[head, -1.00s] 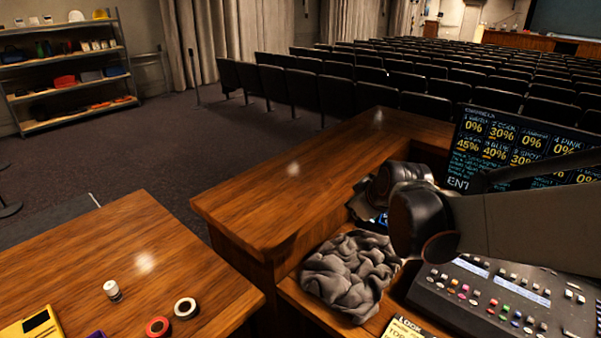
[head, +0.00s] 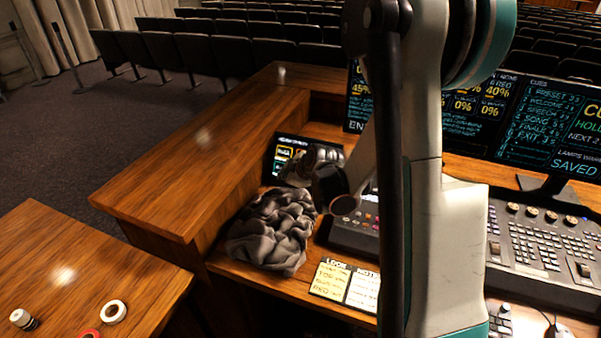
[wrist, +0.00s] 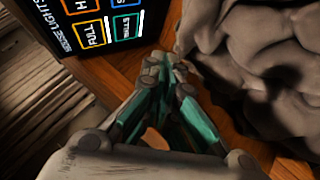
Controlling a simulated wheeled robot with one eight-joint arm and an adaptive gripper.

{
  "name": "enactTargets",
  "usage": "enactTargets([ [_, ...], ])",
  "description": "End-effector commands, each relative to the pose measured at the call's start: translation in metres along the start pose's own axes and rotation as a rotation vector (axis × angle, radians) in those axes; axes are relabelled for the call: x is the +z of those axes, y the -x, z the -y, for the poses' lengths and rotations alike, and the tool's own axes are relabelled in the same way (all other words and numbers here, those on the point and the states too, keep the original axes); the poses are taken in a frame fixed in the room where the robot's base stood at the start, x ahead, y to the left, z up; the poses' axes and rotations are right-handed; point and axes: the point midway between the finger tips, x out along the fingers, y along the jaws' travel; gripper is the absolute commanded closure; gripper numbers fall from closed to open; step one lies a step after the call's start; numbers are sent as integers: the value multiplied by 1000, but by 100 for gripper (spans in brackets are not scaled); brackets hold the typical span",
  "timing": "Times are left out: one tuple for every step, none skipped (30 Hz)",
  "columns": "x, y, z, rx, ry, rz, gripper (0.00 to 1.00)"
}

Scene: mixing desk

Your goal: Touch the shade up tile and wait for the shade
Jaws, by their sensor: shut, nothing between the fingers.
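A small dark touch panel (head: 290,152) with coloured tiles stands on the desk; its right part is hidden behind my gripper (head: 293,176) in the head view. In the wrist view the panel (wrist: 75,22) is at the upper left, with the words "house lights", an orange "full" tile (wrist: 90,33), a green-outlined tile (wrist: 125,27) and part of a blue one. I cannot make out a shade up tile. My gripper (wrist: 165,66) is shut and empty. Its tips appear just beside the panel's edge, between the panel and the grey cloth; I cannot tell whether they touch anything.
A crumpled grey cloth (head: 272,230) lies close in front of the panel, near my gripper. A mixing console (head: 540,240), monitors (head: 548,125) and paper notes (head: 345,286) are to the right. A raised wooden ledge (head: 200,165) borders the left. Seats fill the hall behind.

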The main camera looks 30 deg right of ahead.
Motion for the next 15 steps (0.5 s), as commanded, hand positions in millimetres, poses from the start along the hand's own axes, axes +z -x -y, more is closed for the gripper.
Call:
enactTargets([
  [0, 0, 0, 0, 0, 0, 100],
  [0, 0, 0, 0, 0, 0, 100],
  [0, 0, 0, 0, 0, 0, 100],
  [0, 0, 0, 0, 0, 0, 100],
  [0, 0, 0, 0, 0, 0, 100],
  [0, 0, 0, 0, 0, 0, 100],
  [0, 0, 0, 0, 0, 0, 100],
  [0, 0, 0, 0, 0, 0, 100],
  [0, 0, 0, 0, 0, 0, 100],
  [1, -1, 0, 0, 0, 0, 100],
  [1, -2, -1, 0, 0, 0, 100],
  [2, -3, -2, 0, 0, 0, 100],
  [4, -5, -3, 0, 0, 1, 100],
  [5, -6, -4, 0, 0, 1, 100],
  [7, -9, -6, 0, 0, 1, 100],
])
